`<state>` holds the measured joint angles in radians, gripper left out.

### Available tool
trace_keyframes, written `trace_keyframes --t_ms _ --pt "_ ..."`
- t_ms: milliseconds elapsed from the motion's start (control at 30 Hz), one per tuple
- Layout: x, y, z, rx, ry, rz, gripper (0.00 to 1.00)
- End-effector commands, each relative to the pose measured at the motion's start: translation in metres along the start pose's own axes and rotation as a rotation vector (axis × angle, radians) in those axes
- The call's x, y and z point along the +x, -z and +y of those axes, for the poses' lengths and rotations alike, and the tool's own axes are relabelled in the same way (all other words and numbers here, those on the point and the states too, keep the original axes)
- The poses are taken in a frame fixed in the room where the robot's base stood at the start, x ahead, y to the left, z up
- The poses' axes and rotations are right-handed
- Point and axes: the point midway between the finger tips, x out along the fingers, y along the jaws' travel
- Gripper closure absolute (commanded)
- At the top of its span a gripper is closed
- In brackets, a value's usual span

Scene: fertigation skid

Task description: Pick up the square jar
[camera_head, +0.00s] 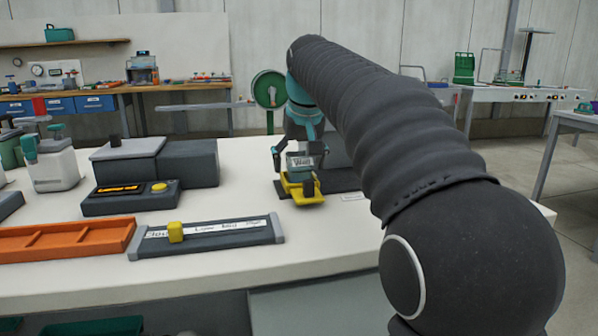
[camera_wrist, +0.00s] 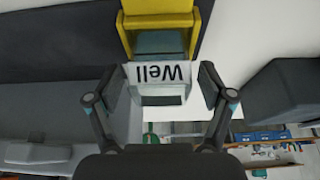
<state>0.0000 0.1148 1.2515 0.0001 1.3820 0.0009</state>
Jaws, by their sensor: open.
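The square jar (camera_head: 300,162) is a small pale, boxy container with a label reading "Well". It sits at a yellow stand (camera_head: 303,191) on the bench. In the wrist view the jar (camera_wrist: 160,73) shows its label upside down, with the yellow stand (camera_wrist: 160,18) above it in the picture. My gripper (camera_head: 300,157) is open around the jar. In the wrist view the fingers of my gripper (camera_wrist: 160,85) are on either side of it, with a visible gap on each side. The jar's lower part is partly hidden in the head view.
On the bench (camera_head: 215,283) are an orange tray (camera_head: 65,240), a dark slider panel with a yellow knob (camera_head: 207,236), a dark box with a yellow button (camera_head: 130,197) and a white dispenser bottle (camera_head: 53,168). A grey block (camera_head: 187,163) stands left of the stand.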

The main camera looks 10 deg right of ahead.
Motion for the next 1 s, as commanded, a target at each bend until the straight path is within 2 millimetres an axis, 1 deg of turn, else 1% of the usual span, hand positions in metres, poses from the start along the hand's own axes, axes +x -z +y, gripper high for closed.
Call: trace_keyframes --t_ms 33,67,100,167,200,267,300,533,667,867,1000 --pt "0.0 0.0 0.0 0.0 0.0 0.0 0.24" --pt "0.0 0.0 0.0 0.0 0.0 0.0 0.31" --pt "0.0 0.0 0.0 0.0 0.0 0.0 0.41" --pt "0.0 0.0 0.0 0.0 0.0 0.0 0.56" --pt "0.0 0.0 0.0 0.0 0.0 0.0 0.66" --pt "0.0 0.0 0.0 0.0 0.0 0.0 0.81" --pt "0.0 0.0 0.0 0.0 0.0 0.0 0.86" --pt "-0.001 0.0 0.0 0.0 0.0 0.0 0.87" --pt "-0.006 0.003 0.0 0.0 0.0 0.0 0.87" --pt "-0.028 0.012 0.0 0.0 0.0 0.002 0.87" --pt "-0.051 0.022 0.0 -0.001 0.0 0.003 0.87"
